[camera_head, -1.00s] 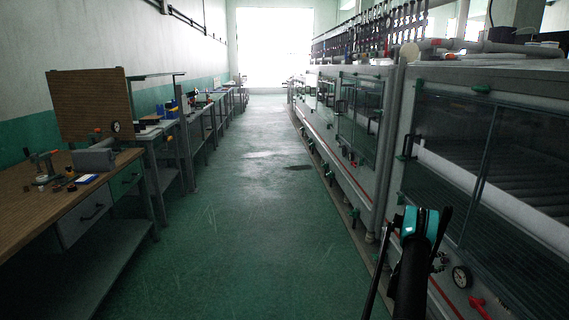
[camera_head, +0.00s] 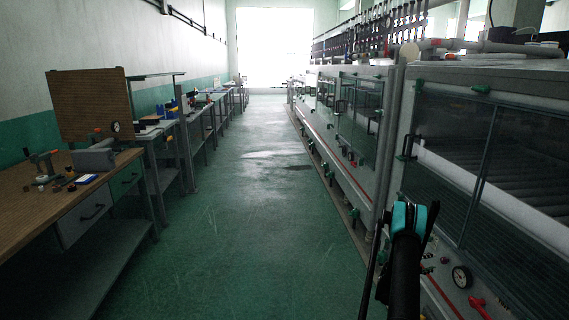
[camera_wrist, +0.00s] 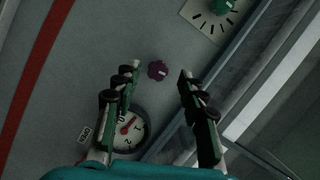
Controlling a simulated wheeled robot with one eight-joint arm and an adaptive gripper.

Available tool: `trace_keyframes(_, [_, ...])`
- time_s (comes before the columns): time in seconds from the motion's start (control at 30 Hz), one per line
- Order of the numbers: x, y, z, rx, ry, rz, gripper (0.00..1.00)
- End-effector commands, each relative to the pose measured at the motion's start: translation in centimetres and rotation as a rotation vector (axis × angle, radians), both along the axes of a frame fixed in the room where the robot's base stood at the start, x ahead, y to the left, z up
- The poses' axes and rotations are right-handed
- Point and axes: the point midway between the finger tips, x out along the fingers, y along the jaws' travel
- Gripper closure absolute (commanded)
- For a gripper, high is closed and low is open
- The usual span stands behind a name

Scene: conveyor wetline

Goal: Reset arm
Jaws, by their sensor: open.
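My gripper (camera_wrist: 159,72) is open in the wrist view, its two dark, green-edged fingers apart with nothing held between them. A small dark purple-red knob (camera_wrist: 157,70) on the grey panel shows in the gap; I cannot tell how far off it is. A round gauge with a red needle (camera_wrist: 128,130) is partly hidden behind the left finger. In the head view my black arm with its teal part (camera_head: 415,216) stands at the lower right, in front of the machine line (camera_head: 455,195). The fingers are not clearly seen there.
A green knob on a marked white plate (camera_wrist: 222,6) is at the wrist view's top. In the head view, a gauge (camera_head: 461,277) and red handle (camera_head: 478,304) are right of my arm. A cluttered workbench (camera_head: 25,205) stands left. The green aisle floor (camera_head: 250,230) is clear.

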Motion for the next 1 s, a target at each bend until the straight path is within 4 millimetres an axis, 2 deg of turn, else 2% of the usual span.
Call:
trace_keyframes(0.3, [0.0,0.2,0.1,0.001,0.003,-0.001,0.59])
trace_keyframes(0.43, [0.4,0.8,1.5,0.009,0.042,0.008,0.59])
trace_keyframes(0.57, [0.9,2.3,4.5,0.029,0.137,0.032,0.59])
trace_keyframes(0.77, [1.1,5.8,9.8,0.068,0.331,0.098,0.59])
trace_keyframes(1.0, [-0.6,10.9,15.4,0.109,0.562,0.213,0.59])
